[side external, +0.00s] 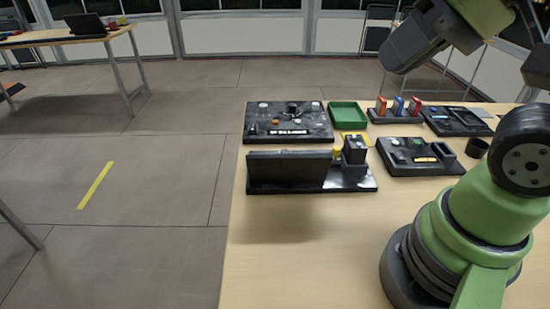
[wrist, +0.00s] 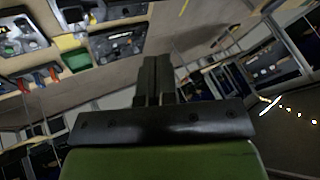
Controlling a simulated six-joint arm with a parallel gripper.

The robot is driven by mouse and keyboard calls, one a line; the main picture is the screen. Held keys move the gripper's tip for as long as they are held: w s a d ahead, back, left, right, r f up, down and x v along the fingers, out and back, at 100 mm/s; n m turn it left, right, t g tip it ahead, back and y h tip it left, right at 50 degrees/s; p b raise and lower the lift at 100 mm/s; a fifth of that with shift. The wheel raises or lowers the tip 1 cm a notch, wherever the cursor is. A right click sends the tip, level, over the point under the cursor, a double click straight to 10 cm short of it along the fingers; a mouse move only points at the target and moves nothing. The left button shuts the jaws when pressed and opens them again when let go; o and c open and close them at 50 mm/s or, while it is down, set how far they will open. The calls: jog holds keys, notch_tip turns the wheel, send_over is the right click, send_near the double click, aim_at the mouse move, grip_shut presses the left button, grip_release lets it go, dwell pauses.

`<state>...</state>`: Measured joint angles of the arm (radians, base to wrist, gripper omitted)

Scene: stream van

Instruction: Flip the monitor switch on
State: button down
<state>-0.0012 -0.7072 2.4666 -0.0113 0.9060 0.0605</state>
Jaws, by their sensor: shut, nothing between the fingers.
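A low black unit with an upright dark panel (side external: 290,170) stands at the near left of the table in the side view. A dark upright block (side external: 355,150) stands at its right end. The panel looks like a monitor; I cannot make out which part is the switch or its position. The unit appears partly cut off at the top of the wrist view (wrist: 75,12). My gripper (wrist: 157,62) is shut and empty, raised in the air apart from the units. In the side view my wrist is at the upper right, and the fingertips cannot be made out.
A black panel board (side external: 288,120) lies behind the unit, with a green tray (side external: 348,114) beside it. A rack of red and blue blocks (side external: 397,110) and another black device (side external: 418,155) are to the right. The table's front (side external: 300,260) is clear.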

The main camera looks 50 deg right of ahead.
jog(key=w+d+f+m+g+h, duration=0.1)
jog(key=w+f+m+g, duration=0.15)
jog(key=w+m, duration=0.65)
jog(key=w+d+f+m+g+h, duration=0.15)
jog(key=w+f+m, duration=0.25)
jog(key=w+m, duration=0.5)
jog(key=w+f+m+g, duration=0.1)
jog(key=w+f+m, duration=0.3)
jog(key=w+f, duration=0.3)
jog(key=shift+w+f+g, duration=0.4)
jog(key=shift+f, duration=0.35)
jog(key=shift+h, duration=0.25)
jog(key=f, duration=0.4)
jog(key=w+d+f, duration=0.1)
jog(key=f, duration=0.8)
jog(key=shift+w+d+f, duration=0.15)
jog(key=shift+f, duration=0.25)
jog(key=shift+f, duration=0.1)
